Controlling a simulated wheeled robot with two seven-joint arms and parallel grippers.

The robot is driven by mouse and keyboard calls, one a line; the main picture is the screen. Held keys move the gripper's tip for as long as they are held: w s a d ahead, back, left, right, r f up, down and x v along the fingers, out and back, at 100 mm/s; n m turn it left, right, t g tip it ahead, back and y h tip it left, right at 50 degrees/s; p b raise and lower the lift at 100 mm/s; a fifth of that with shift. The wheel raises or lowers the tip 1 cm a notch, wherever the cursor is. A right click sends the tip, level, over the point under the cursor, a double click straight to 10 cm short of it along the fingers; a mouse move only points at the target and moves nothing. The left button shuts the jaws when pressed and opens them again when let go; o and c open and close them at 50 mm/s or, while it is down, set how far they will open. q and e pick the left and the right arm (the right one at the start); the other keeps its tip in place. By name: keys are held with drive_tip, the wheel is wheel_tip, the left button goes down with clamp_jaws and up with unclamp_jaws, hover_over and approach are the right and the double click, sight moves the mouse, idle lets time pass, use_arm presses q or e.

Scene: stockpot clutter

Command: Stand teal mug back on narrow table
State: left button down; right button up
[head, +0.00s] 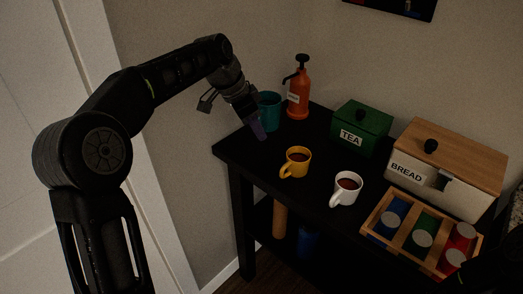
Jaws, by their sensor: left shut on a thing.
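The teal mug (270,106) is at the back left corner of the narrow black table (326,222), near the orange pump bottle. It looks about upright, with its rim up. My left gripper (257,122) reaches down from the left and is shut on the teal mug at its left side. The gripper hides part of the mug, and I cannot tell whether the mug's base touches the tabletop. My right gripper does not show; only a dark part of my own arm seems to show at the lower right.
The orange pump bottle (298,95) stands close right of the teal mug. A yellow mug (295,162) and a white mug (346,188) stand in front. A green tea box (361,130), a bread box (450,157) and a wooden tray (407,240) with cans fill the right.

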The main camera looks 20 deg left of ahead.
use_arm(q)
hover_over(263, 162)
drive_tip(key=a, duration=0.1)
drive_tip(key=shift+s+f, duration=0.25)
drive_tip(key=shift+f, duration=0.85)
drive_tip(key=shift+s+f, duration=0.2)
drive_tip(key=shift+f, duration=0.85)
drive_tip(key=shift+f, duration=1.85)
drive_tip(key=shift+f, duration=0.1)
drive_tip(key=shift+f, duration=0.15)
drive_tip(key=c, duration=1.5)
unclamp_jaws()
